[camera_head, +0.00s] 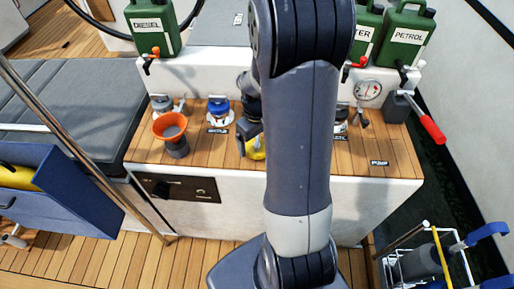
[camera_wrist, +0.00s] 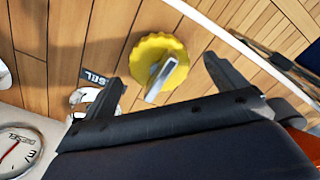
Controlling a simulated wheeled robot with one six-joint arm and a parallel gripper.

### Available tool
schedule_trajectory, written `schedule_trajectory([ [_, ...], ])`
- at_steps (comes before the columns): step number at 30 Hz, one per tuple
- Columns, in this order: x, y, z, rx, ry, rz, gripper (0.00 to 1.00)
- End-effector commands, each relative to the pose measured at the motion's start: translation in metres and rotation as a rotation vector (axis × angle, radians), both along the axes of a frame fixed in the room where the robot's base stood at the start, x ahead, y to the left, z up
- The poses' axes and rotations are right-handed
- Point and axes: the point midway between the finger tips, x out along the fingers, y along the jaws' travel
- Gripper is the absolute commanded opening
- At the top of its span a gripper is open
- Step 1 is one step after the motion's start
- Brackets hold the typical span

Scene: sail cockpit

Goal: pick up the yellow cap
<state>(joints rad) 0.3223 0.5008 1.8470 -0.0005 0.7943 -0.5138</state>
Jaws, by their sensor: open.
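The yellow cap (camera_wrist: 159,61) is round with a scalloped edge and a grey bar handle across its top. It sits on the wooden deck top in the wrist view. My gripper (camera_wrist: 163,68) is open, with one finger on each side of the cap and nothing held. I cannot tell whether a finger touches it. In the head view the cap (camera_head: 258,151) shows only in part, beside my gripper (camera_head: 246,140); my own arm hides the rest.
An orange funnel (camera_head: 171,128) and a blue cap (camera_head: 219,107) stand to the left on the wooden top (camera_head: 205,152). Jerrycans, such as the petrol one (camera_head: 407,36), line the back. A red-handled lever (camera_head: 431,127) juts out at right. A gauge (camera_wrist: 18,148) shows in the wrist view.

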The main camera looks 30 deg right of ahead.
Motion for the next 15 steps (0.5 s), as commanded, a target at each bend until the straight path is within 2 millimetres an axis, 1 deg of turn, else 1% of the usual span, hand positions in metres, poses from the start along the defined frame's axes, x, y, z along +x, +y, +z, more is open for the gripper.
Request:
schedule_trajectory([
  [1,-0.001,-0.002,-0.008,0.001,0.003,-0.001,0.92],
  [3,0.0,-0.001,-0.018,0.001,0.003,0.0,0.92],
  [6,0.0,-0.001,-0.025,0.001,0.001,0.0,0.92],
  [14,0.0,-0.001,-0.027,0.0,-0.001,0.0,0.92],
  [15,0.0,-0.001,-0.027,0.0,-0.001,0.0,0.88],
])
